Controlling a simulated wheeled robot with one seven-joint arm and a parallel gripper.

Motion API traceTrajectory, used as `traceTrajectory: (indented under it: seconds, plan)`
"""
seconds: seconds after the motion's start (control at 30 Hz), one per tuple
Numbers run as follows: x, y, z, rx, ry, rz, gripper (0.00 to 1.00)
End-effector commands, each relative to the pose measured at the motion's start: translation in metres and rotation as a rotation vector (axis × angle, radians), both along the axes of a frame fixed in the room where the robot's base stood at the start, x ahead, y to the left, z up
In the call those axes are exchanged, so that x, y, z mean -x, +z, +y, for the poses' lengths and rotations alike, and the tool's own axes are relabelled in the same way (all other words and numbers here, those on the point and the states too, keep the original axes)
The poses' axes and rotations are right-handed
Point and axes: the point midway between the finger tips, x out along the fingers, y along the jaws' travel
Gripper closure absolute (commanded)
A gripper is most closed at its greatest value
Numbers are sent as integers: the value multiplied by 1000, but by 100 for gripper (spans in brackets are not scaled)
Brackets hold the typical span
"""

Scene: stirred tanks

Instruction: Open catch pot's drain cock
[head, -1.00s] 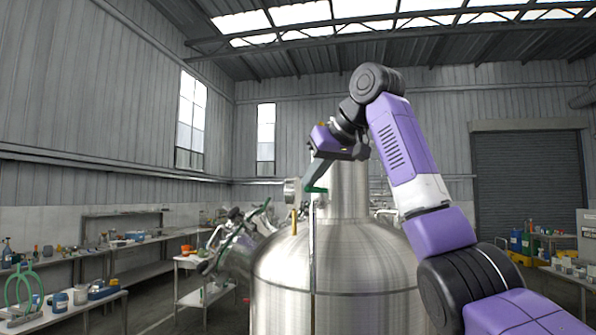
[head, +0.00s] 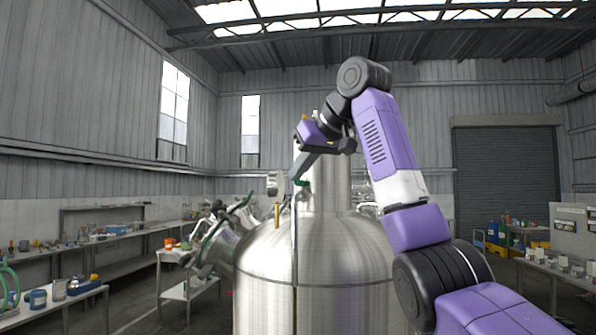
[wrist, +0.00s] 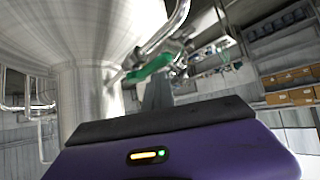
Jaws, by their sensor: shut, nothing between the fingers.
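Whether the fingertips touch the lever is unclear.
A thin vertical pipe (head: 296,235) runs down the vessel's front. A brass-coloured upright piece (head: 277,215) stands to its left. A tilted steel vessel with pipes (head: 215,250) is farther left. Benches with containers line the left wall; a roller door (head: 508,178) is at the right.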

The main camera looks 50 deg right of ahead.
Motion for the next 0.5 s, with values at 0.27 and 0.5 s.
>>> traceTrajectory:
  seconds: [0.27, 0.5]
  plan:
    - [-9, 0, -3, -2, -1, 5, 100]
    - [-16, 0, -5, -1, -1, 3, 100]
